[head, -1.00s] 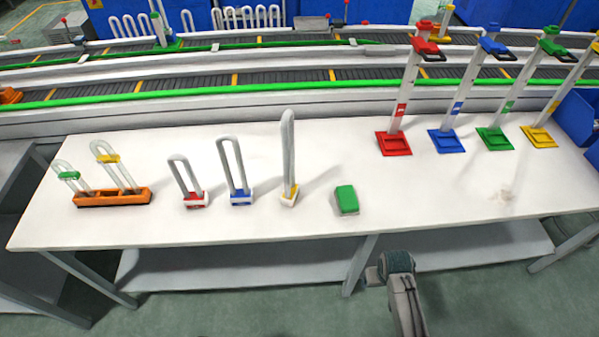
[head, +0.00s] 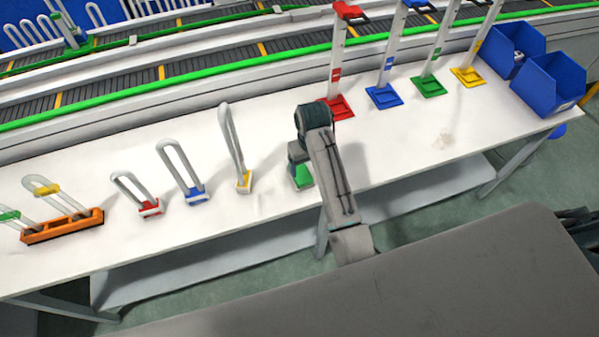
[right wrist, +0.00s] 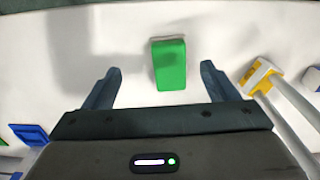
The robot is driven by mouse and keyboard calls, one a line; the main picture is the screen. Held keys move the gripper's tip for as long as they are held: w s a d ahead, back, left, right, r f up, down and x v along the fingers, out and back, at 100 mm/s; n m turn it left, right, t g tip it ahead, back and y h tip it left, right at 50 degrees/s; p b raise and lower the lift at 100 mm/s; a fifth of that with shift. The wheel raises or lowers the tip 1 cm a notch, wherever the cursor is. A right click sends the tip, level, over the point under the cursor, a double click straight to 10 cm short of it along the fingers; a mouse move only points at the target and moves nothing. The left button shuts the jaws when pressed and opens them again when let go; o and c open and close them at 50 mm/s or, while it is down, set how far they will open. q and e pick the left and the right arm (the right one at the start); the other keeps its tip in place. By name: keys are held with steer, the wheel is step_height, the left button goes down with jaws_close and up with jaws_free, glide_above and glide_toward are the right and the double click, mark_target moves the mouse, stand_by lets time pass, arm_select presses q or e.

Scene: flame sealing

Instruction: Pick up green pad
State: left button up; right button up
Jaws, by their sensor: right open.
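The green pad (head: 304,176) lies on the white table near its front edge, partly covered by my right gripper in the head view. In the right wrist view the green pad (right wrist: 169,65) shows whole, a green block between and a little beyond the fingertips, with white table around it. My right gripper (right wrist: 158,72) is open and empty, one finger on each side of the pad with gaps to it. In the head view my right gripper (head: 299,152) is above the pad, its fingers mostly hidden. My left gripper is not in view.
Left of the pad stand loops with a yellow base (head: 244,182), a blue base (head: 197,195) and a red base (head: 149,208), then an orange rack (head: 62,226). Behind and right are several coloured stands, including a red one (head: 340,106). Blue bins (head: 550,82) sit far right.

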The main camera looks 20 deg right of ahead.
steer(key=w+a, duration=0.1)
steer(key=w, duration=0.1)
steer(key=shift+w+a+r, duration=0.35)
steer(key=shift+w+r, duration=0.05)
steer(key=p, duration=0.2)
glide_above(302, 175)
step_height(302, 175, down, 4)
steer(key=shift+s+f, duration=0.1)
steer(key=shift+f, duration=0.6)
step_height(302, 175, down, 3)
steer(key=shift+f+p, duration=0.15)
steer(key=shift+p, duration=0.85)
steer(key=shift+f, duration=0.65)
steer(key=c, duration=1.1)
